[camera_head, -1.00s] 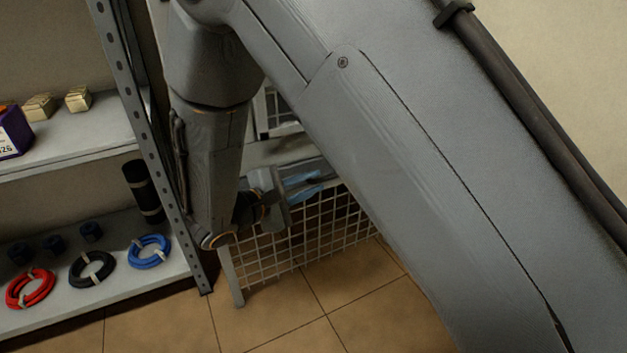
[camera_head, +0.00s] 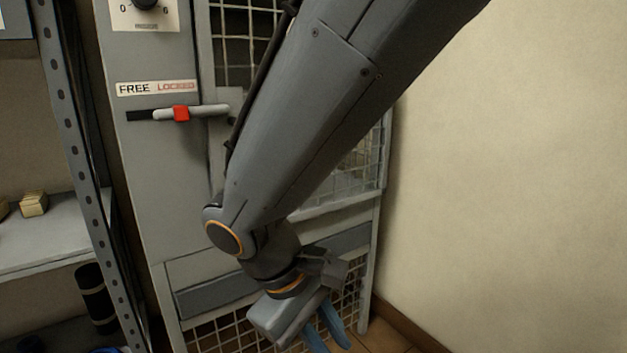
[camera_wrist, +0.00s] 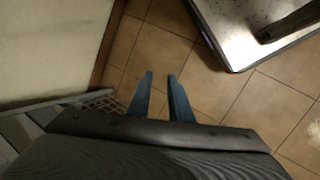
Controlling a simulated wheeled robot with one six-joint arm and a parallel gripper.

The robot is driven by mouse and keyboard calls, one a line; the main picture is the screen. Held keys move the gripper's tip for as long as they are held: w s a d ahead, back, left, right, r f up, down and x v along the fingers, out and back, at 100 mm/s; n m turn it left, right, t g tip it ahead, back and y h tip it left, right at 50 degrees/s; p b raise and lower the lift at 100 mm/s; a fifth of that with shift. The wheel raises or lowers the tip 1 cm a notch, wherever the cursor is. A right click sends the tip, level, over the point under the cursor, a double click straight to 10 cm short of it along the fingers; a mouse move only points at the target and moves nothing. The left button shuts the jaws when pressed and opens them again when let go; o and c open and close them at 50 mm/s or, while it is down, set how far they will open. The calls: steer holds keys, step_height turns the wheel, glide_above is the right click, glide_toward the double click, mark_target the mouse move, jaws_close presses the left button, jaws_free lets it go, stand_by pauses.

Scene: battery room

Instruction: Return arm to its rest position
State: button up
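My gripper (camera_head: 327,330) hangs low in front of the mesh cabinet in the head view, pointing down. Its two blue fingers also show in the wrist view (camera_wrist: 160,92), apart with a gap between them. Only floor tiles show between the fingers, so it is open and empty. My arm comes down from the top and covers part of the cabinet.
A grey cabinet (camera_head: 150,65) with mesh panels, a dial and a red-marked slide lever (camera_head: 181,113) stands behind my arm. A shelf rack (camera_head: 50,235) is at left. A bare wall is at right. In the wrist view, a pale-topped surface (camera_wrist: 240,25) sits at upper right; tiled floor is open.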

steer(key=s+a+r+m+y+p, duration=0.25)
steer(key=s+a+r+y, duration=0.2)
steer(key=s+y, duration=0.35)
steer(key=d+r+m+h+p, duration=0.1)
steer(key=d+r+m+p, duration=0.2)
steer(key=d+r+p, duration=0.7)
steer(key=d+r+m+h+p, duration=0.2)
steer(key=d+r+m+p, duration=0.2)
steer(key=d+r+p, duration=0.7)
steer(key=shift+s+r+g+p, duration=0.35)
steer(key=shift+r+p, duration=3.65)
steer(key=shift+p, duration=3.65)
steer(key=shift+w, duration=0.1)
